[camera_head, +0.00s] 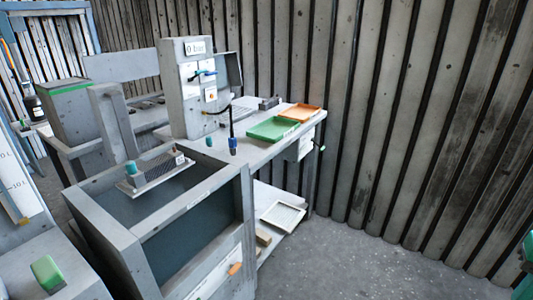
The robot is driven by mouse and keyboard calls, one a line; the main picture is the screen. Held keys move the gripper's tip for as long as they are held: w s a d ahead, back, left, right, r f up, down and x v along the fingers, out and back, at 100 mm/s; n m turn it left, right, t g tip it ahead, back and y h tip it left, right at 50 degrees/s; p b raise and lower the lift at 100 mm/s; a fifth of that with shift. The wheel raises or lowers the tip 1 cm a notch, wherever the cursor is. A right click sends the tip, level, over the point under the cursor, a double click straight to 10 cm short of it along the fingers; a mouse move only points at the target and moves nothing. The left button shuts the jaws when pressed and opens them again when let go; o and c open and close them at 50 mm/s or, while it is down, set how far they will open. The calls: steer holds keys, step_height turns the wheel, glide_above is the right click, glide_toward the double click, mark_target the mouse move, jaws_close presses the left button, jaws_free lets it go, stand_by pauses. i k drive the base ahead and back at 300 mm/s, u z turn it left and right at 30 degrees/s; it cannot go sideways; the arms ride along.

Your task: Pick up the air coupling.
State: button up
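A small upright piece with a blue lower end (233,146) and a dark hose-like upper part stands on the bench top (262,148). It is in front of the grey panel box marked "0 bar" (186,108) and looks most like the air coupling, but it is too small to be sure. A short teal piece (209,141) stands just left of it, apart from it. My gripper is not recognisable in this view. A cut-off green and dark part at the right edge may belong to my arm, but I cannot tell.
A grey open tank (160,205) holding a finned block stands in front of the bench. Green (273,129) and orange (300,113) trays lie at the bench's right end. A white tray (283,215) is on the lower shelf. Floor at the right is clear up to the corrugated wall.

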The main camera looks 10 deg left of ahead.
mark_target(232, 140)
steer(key=z, duration=0.4)
steer(key=i, duration=1.3)
steer(key=u, duration=0.5)
steer(key=i, duration=1.15)
steer(key=u, duration=0.85)
steer(key=i, duration=0.35)
steer(key=u, duration=0.1)
